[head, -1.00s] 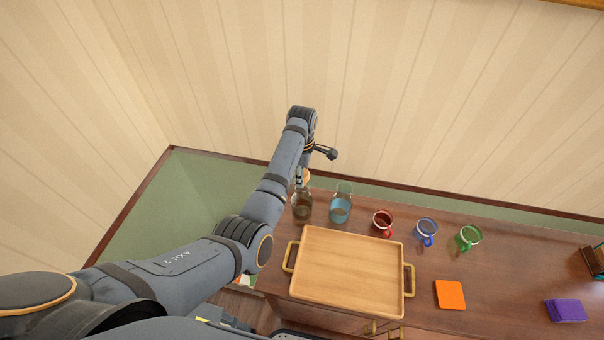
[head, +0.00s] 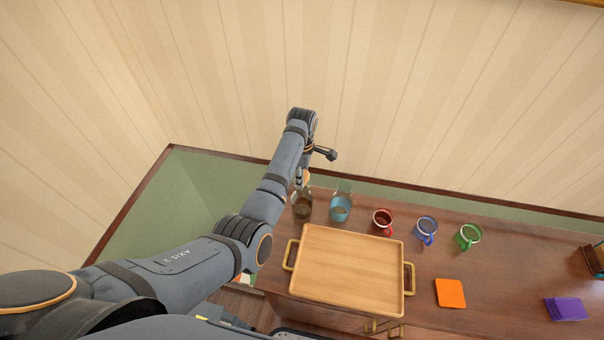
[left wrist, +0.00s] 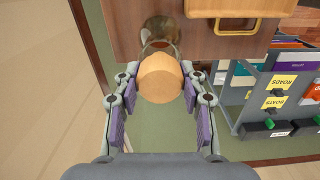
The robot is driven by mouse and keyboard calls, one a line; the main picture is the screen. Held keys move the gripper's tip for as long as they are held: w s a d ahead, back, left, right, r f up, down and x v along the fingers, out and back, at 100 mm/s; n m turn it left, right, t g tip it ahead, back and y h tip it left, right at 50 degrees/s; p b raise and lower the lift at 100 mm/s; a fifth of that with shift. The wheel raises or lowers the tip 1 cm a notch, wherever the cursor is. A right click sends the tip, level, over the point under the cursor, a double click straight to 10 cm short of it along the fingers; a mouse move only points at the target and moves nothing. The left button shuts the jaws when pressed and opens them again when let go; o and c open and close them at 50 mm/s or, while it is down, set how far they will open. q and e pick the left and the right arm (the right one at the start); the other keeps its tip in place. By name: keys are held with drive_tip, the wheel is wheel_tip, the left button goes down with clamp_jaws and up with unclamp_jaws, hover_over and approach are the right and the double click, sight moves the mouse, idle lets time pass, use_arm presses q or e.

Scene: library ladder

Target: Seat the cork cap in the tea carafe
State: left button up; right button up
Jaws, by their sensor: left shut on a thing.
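My left gripper (left wrist: 156,92) is shut on the round, light tan cork cap (left wrist: 160,80). In the head view the gripper (head: 303,180) is small and partly hidden by my arm, just above the tea carafe. The tea carafe (head: 302,208) is clear glass with brown tea and stands upright at the left end of the counter. In the left wrist view the carafe (left wrist: 160,32) lies just beyond the cap, which overlaps its mouth. I cannot tell whether the cap touches the rim. My right gripper is not in view.
A glass vessel of blue liquid (head: 340,208) stands close right of the carafe. A wooden tray (head: 345,270) with brass handles lies in front. Red (head: 383,221), blue (head: 426,231) and green (head: 468,237) mugs, an orange square (head: 450,293) and a purple block (head: 566,309) are further right.

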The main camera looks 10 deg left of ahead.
use_arm(q)
drive_tip(key=shift+f+b, duration=0.4)
drive_tip(key=shift+f, duration=0.6)
drive_tip(key=o, duration=1)
drive_tip(key=shift+c, duration=0.2)
drive_tip(key=shift+r, duration=0.25)
wheel_tip(320, 180, up, 12)
drive_tip(key=shift+f, duration=0.25)
